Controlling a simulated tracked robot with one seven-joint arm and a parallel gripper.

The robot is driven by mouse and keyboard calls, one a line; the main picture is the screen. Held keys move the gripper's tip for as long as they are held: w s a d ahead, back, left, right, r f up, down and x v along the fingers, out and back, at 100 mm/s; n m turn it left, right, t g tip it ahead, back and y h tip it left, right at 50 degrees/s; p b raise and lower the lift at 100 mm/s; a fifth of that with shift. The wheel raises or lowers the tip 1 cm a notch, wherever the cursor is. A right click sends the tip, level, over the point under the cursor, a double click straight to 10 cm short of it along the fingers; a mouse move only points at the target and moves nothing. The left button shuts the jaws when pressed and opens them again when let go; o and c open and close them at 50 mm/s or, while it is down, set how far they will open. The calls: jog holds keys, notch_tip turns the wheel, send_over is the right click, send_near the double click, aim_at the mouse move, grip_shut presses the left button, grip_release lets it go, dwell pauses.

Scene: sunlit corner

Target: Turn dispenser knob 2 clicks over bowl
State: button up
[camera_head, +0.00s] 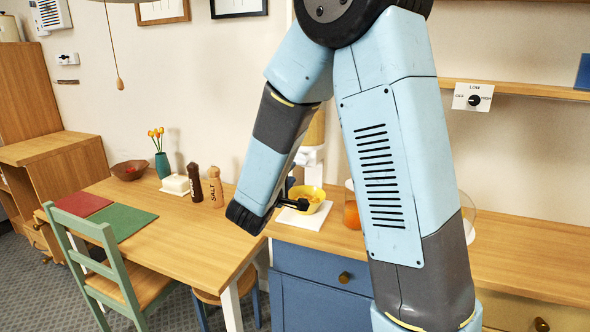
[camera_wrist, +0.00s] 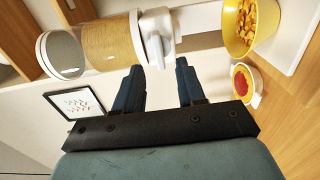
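The dispenser is a clear cylinder of tan cereal (camera_wrist: 108,42) with a white lower part and a white knob (camera_wrist: 157,38). In the head view it is mostly hidden behind my arm, with its white spout part (camera_head: 312,156) showing. A yellow bowl (camera_head: 314,193) with orange-brown pieces in it stands below the dispenser on a white base (camera_head: 301,220); the bowl also shows in the wrist view (camera_wrist: 233,38). My gripper (camera_wrist: 159,80) is open and empty. Its two dark fingers point towards the knob, which appears between and just beyond the fingertips. I see no contact.
A jar with orange contents (camera_head: 352,212) stands right of the bowl on the wooden counter. A pepper mill (camera_head: 194,184) and a salt mill (camera_head: 215,188) stand on the table at left. A shelf (camera_head: 520,91) runs along the wall.

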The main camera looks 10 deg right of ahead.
jog(key=v, duration=0.6)
jog(key=shift+s, duration=0.2)
jog(key=shift+a, duration=0.1)
